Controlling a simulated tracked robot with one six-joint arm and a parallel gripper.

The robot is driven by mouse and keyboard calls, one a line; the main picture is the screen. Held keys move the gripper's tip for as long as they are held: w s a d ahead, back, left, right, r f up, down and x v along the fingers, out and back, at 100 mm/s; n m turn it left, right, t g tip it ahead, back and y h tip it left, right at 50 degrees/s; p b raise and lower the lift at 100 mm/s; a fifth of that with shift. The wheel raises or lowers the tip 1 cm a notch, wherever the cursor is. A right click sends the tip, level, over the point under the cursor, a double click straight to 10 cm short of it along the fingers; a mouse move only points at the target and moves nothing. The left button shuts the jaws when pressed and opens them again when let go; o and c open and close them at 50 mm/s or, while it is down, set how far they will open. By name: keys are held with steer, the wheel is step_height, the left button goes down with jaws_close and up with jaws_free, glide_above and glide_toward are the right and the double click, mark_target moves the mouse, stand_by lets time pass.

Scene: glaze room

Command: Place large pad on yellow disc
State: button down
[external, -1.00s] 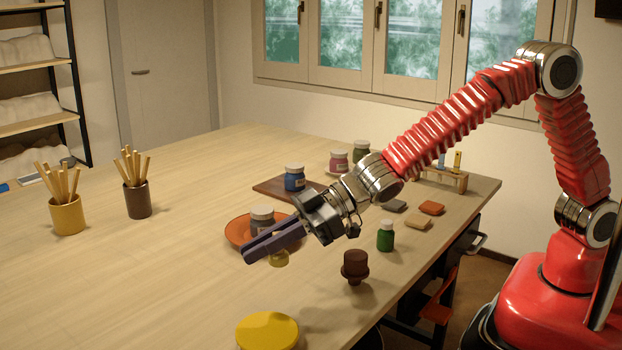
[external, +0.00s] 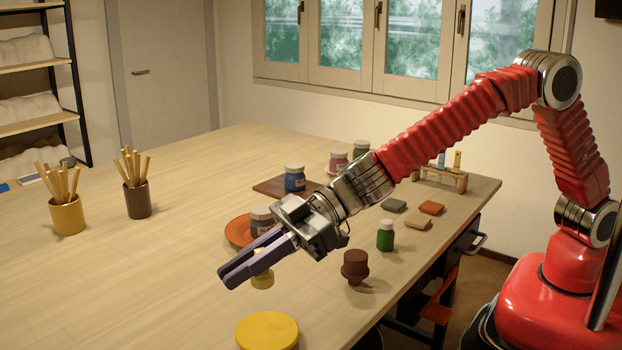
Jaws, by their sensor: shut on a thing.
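My gripper (external: 236,274) is shut on a small yellow piece (external: 263,281), which shows below the fingers. The fingers hide its upper part, and I cannot tell whether it is the large pad. The yellow disc (external: 267,331) lies flat on the table at the bottom of the view, nearer the camera than the gripper. Its top is bare. The held piece is above and apart from the disc in the picture.
A brown knob-shaped thing (external: 355,266) and a green bottle (external: 385,236) stand right of my gripper. Grey (external: 394,205), beige (external: 418,221) and orange (external: 431,207) squares lie behind. An orange dish (external: 238,230) with a jar (external: 262,219) is close behind the gripper.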

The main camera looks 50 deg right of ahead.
steer(key=shift+t, duration=0.3)
steer(key=shift+f, duration=0.2)
glide_above(247, 337)
steer(key=shift+f, duration=3)
steer(key=shift+f, duration=1.85)
steer(key=shift+f, duration=0.1)
steer(key=c, duration=1.8)
jaws_free()
